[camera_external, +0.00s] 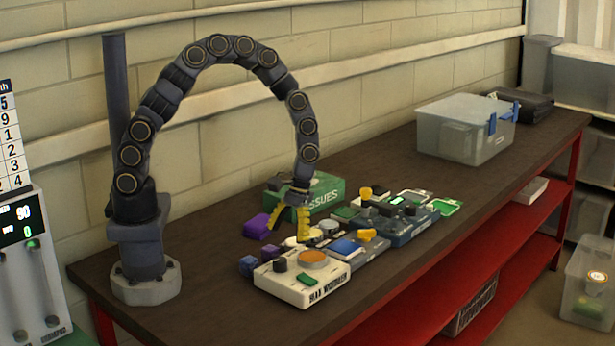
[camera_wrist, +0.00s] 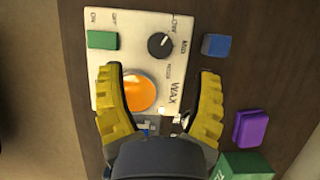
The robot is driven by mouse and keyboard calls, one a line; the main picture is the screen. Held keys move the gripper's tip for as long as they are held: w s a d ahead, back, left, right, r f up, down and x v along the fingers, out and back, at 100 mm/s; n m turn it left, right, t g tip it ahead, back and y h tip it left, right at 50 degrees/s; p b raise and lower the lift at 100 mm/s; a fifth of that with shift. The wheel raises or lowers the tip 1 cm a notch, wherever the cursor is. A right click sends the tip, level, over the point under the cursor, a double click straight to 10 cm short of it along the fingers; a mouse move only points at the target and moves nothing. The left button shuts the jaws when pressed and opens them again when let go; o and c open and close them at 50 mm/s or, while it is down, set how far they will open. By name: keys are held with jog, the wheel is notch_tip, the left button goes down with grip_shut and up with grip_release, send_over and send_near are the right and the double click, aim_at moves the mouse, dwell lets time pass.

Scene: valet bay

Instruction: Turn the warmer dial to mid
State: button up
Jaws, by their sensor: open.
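The wax warmer (camera_external: 302,281) is a cream box near the front left of the bench, with an orange round pot (camera_external: 313,257), a green switch (camera_external: 307,280) and a black dial (camera_external: 280,265). In the wrist view the warmer (camera_wrist: 138,22) lies above my gripper, with the dial (camera_wrist: 160,45) beyond the fingertips, between "LOW" and "MED" lettering. The green switch (camera_wrist: 102,40) is at its left, marked ON and OFF. My gripper (camera_wrist: 160,77) has yellow fingers, open and empty, straddling the orange pot (camera_wrist: 141,92) in that view. In the external view my gripper (camera_external: 288,222) hangs above and behind the warmer.
A blue block (camera_wrist: 216,45) and a purple block (camera_wrist: 251,127) lie right of the warmer in the wrist view. A green tissue box (camera_external: 318,195) stands behind the gripper. Several devices crowd the right side, including a blue-topped one (camera_external: 345,247). A clear bin (camera_external: 462,130) stands farther back.

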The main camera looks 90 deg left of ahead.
aim_at(280, 259)
jog(key=x, duration=0.6)
jog(key=shift+s+d+f, duration=0.15)
jog(key=shift+f, duration=0.15)
grip_shut()
